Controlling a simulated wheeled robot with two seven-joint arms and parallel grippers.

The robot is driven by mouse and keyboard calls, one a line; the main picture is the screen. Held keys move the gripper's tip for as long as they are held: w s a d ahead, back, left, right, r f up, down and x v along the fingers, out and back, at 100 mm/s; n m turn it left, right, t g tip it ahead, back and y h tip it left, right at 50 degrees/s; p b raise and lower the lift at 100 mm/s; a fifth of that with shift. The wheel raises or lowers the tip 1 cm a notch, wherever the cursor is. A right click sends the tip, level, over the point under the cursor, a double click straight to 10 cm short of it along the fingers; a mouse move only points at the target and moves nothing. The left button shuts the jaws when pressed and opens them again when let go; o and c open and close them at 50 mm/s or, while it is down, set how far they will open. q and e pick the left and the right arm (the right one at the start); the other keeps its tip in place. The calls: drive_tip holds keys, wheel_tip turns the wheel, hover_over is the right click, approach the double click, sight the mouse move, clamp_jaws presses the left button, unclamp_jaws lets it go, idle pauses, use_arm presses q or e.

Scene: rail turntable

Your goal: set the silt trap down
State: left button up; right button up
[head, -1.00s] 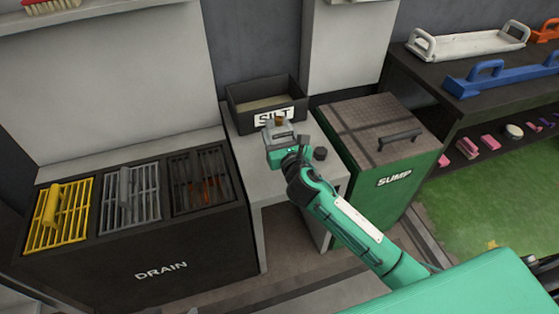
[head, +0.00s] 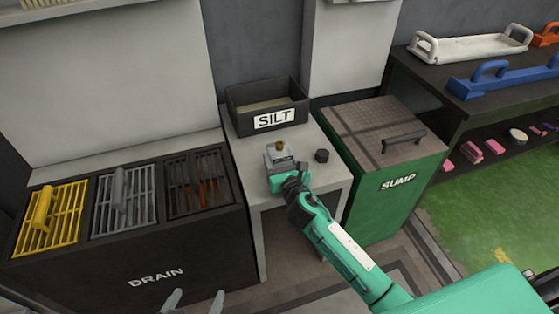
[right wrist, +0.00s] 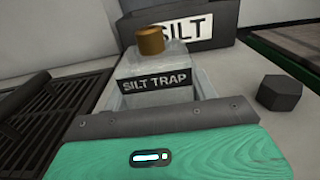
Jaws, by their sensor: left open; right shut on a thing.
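The silt trap (head: 279,154) is a small clear box with a brass knob on top. In the right wrist view its dark label reads SILT TRAP (right wrist: 155,82). It is upright over the pale bench, in front of the black SILT tray (head: 240,121). My right gripper (head: 284,170) is shut on its near side. Whether its base touches the bench cannot be told. My left gripper (head: 195,302) is open and empty at the bottom edge of the head view, in front of the drain unit.
A dark hexagonal knob (head: 321,155) sits on the bench (head: 245,162) right of the trap. The green sump box (head: 385,205) stands to the right, the drain unit (head: 130,265) with several grates to the left. A shelf (head: 425,68) holds handled tools.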

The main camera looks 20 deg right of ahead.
drive_tip(key=shift+f, duration=0.1)
drive_tip(key=shift+f, duration=0.15)
drive_tip(key=o, duration=1.2)
drive_tip(key=shift+r, duration=0.2)
